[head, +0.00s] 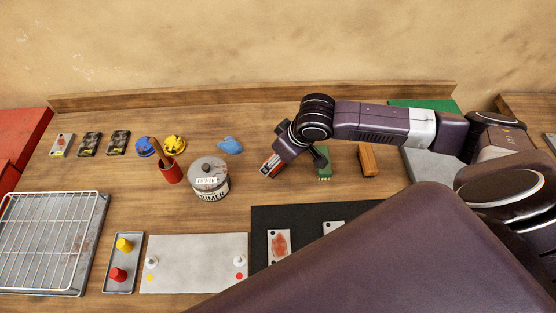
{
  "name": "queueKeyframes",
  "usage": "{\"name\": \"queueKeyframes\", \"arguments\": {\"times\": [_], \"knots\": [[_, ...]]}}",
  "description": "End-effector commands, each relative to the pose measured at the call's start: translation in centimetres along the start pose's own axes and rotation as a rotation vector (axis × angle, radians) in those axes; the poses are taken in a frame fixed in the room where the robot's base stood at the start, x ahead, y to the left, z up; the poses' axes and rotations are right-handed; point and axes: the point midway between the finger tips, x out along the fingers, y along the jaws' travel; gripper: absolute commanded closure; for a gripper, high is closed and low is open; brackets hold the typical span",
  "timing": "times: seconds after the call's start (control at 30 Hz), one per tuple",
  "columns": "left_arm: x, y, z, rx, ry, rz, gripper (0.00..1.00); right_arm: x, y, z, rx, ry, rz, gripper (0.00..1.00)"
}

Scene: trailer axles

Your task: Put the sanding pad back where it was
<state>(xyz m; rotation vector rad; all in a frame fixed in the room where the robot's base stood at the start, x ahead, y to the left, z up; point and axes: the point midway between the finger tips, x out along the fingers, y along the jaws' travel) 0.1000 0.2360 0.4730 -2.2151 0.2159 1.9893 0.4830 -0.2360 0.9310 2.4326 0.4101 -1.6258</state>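My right gripper (294,147) is low over the middle of the bench, its dark fingers spread wide apart. A small red and grey block (269,165) shows at its lower left end, partly covered by the gripper; I cannot tell whether they touch. It may be the sanding pad, but its face is too small to be sure. A green block (324,169) with a pale lower edge lies just right of the gripper, close to one finger. An orange-brown wooden block (368,160) lies further right. My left gripper is not in view.
A primer can (209,179) and red cup (170,171) stand left of the gripper, near a blue cloth-like lump (229,146). A light panel (195,264), dark mat (262,220) and wire rack (52,240) lie in front. My arm hides the front right.

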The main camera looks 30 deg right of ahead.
Motion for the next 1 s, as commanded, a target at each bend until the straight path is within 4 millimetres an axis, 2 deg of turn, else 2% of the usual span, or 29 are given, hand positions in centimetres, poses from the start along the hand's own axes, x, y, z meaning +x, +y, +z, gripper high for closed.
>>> {"name": "queueKeyframes", "arguments": {"times": [0.13,0.5,0.53,0.67,1.0], "knots": [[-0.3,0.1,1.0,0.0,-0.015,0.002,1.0,1.4,0.0,0.6,0.0,0.0,0.0,0.58],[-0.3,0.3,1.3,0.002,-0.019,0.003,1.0,1.7,0.0,0.7,-0.001,0.001,0.0,0.58],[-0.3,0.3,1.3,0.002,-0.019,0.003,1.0,1.8,0.0,0.7,-0.001,0.001,0.001,0.38],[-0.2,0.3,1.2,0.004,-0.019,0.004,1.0,1.7,0.0,0.7,-0.001,0.002,0.001,0.24],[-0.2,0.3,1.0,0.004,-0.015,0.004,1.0,1.5,0.0,0.6,-0.001,0.002,0.001,0.22]]}}
